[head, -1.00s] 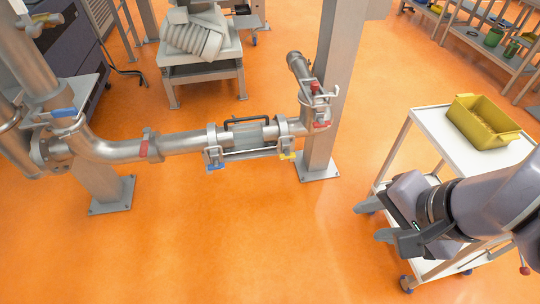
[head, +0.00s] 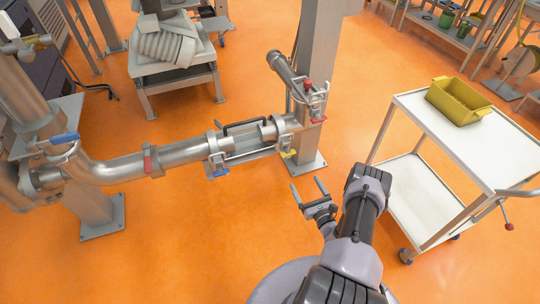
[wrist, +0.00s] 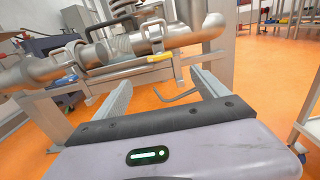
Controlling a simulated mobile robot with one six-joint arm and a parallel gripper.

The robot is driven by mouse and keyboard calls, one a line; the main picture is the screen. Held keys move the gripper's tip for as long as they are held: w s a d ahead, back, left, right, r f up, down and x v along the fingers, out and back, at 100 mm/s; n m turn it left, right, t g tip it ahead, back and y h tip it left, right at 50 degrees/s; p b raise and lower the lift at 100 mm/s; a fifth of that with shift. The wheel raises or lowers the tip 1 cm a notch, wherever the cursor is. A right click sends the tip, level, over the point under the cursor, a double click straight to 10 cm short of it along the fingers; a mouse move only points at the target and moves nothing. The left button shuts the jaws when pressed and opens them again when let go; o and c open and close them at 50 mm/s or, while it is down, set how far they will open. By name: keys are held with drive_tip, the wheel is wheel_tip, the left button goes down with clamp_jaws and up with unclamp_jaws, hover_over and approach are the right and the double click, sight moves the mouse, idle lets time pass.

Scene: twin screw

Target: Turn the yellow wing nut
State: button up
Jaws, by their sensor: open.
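The yellow wing nut (head: 288,154) sits on the underside of a pipe clamp at the right end of the straight steel pipe section. It also shows in the wrist view (wrist: 160,57), ahead of and above the gap between my fingers. My gripper (head: 306,184) is open and empty, just in front of and below the yellow wing nut, apart from it. Both fingers point toward the pipe. A blue wing nut (head: 222,172) hangs from the clamp at the left end of the section.
Red-handled clamps (head: 148,160) and more piping flank the section. A steel post (head: 315,60) stands behind its right end. A white cart (head: 470,135) with a yellow bin (head: 460,100) stands to the right. Orange floor lies open in front.

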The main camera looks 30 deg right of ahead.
sight(289, 155)
drive_tip(key=b+x, duration=0.5)
drive_tip(key=x, duration=1)
drive_tip(key=shift+w+b, duration=0.3)
drive_tip(key=shift+w, duration=0.3)
drive_tip(key=c, duration=1.4)
